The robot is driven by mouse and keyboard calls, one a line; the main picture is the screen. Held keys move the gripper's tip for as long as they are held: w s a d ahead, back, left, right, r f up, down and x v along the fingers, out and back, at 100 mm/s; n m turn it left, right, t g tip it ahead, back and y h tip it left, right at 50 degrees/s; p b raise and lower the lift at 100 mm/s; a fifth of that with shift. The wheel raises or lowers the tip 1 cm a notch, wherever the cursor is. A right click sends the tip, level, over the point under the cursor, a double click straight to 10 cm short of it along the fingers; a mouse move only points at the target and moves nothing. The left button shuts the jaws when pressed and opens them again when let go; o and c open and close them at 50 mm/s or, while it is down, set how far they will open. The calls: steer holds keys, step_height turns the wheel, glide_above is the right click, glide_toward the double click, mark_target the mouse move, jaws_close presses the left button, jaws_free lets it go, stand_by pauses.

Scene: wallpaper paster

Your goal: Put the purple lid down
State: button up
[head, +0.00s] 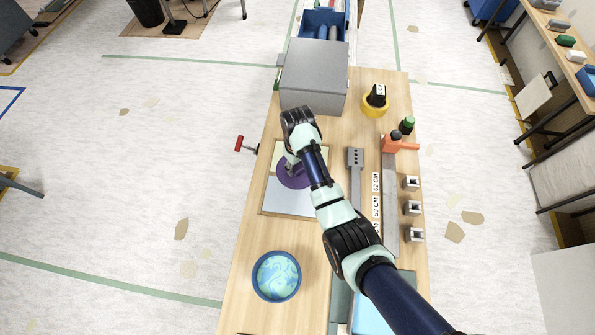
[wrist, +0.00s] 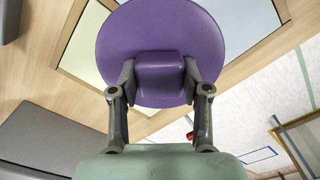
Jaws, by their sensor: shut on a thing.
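The purple lid (head: 290,176) is a round disc with a block-shaped handle. In the head view it is partly hidden by my arm and lies over the framed panel on the table. My gripper (wrist: 160,82) is shut on the lid's handle, one finger on each side, in the wrist view. The lid (wrist: 160,30) covers part of the panel in that view. I cannot tell whether the lid touches the panel or hangs just above it. My gripper (head: 291,163) also shows in the head view, partly behind my arm.
The panel (head: 287,203) has pale yellow and pale blue-grey areas in a wooden frame. A blue-rimmed bowl (head: 276,276) stands in front. A grey box (head: 314,78) stands behind. A yellow ring-shaped item (head: 373,110), an orange-handled tool (head: 402,144) and several metal blocks (head: 411,207) are at right.

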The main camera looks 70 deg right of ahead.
mark_target(297, 171)
steer(key=shift+f+b, duration=0.3)
steer(key=shift+f, duration=1.6)
steer(key=o, duration=1.3)
step_height(297, 171, up, 12)
steer(key=shift+r+p, duration=0.1)
steer(key=shift+p, duration=1.1)
